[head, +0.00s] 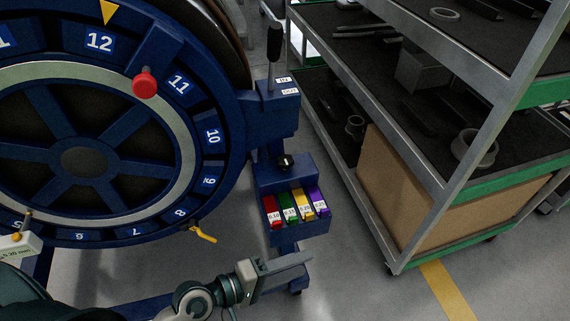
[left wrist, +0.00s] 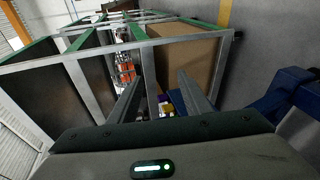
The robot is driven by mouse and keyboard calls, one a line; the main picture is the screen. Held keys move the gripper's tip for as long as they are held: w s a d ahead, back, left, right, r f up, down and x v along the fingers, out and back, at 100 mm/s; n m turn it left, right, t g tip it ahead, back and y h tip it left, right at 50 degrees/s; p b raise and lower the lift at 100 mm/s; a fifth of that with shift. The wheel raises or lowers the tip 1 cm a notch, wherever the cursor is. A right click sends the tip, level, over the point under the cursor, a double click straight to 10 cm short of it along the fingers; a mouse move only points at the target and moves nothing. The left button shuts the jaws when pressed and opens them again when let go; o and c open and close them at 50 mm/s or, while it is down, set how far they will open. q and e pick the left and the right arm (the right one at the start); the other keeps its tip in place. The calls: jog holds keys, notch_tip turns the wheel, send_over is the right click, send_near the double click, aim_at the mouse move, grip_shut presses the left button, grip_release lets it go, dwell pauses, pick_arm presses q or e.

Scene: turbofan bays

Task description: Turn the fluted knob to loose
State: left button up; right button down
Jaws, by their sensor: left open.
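A small black knob (head: 286,162), likely the fluted one, sits on top of a blue box on the post right of the big numbered wheel. Its flutes and pointer setting are too small to read. My left gripper (head: 290,264) is open and empty, below and in front of the knob and apart from it. In the left wrist view its two fingers (left wrist: 160,80) stand apart, with coloured blocks showing between them; I cannot make out the knob there.
A tray (head: 302,230) of red, green, yellow and purple blocks juts out below the knob. A black-handled lever (head: 273,45) stands above it. The blue wheel (head: 212,100) has a red knob (head: 145,85). A metal shelf cart (head: 430,170) stands right; floor between is clear.

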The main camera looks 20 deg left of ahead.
pick_arm(q)
notch_tip(320, 180, up, 5)
jog(key=w+a+n+t+h, duration=0.1)
jog(key=w+n+t, duration=0.2)
jog(key=n, duration=0.2)
jog(key=n+t+y, duration=0.4)
jog(key=n+y, duration=0.4)
jog(key=n, duration=1.2)
send_near(281, 167)
jog(key=s, duration=0.5)
jog(key=shift+a+f, duration=0.1)
jog(key=shift+a, duration=0.4)
pick_arm(e)
notch_tip(281, 167, down, 14)
jog(key=s+a+t, duration=0.1)
jog(key=s, duration=0.2)
jog(key=shift+a+y, duration=0.15)
jog(key=shift+y, duration=0.15)
pick_arm(q)
jog(key=shift+w, duration=0.1)
pick_arm(e)
jog(key=shift+r, duration=0.15)
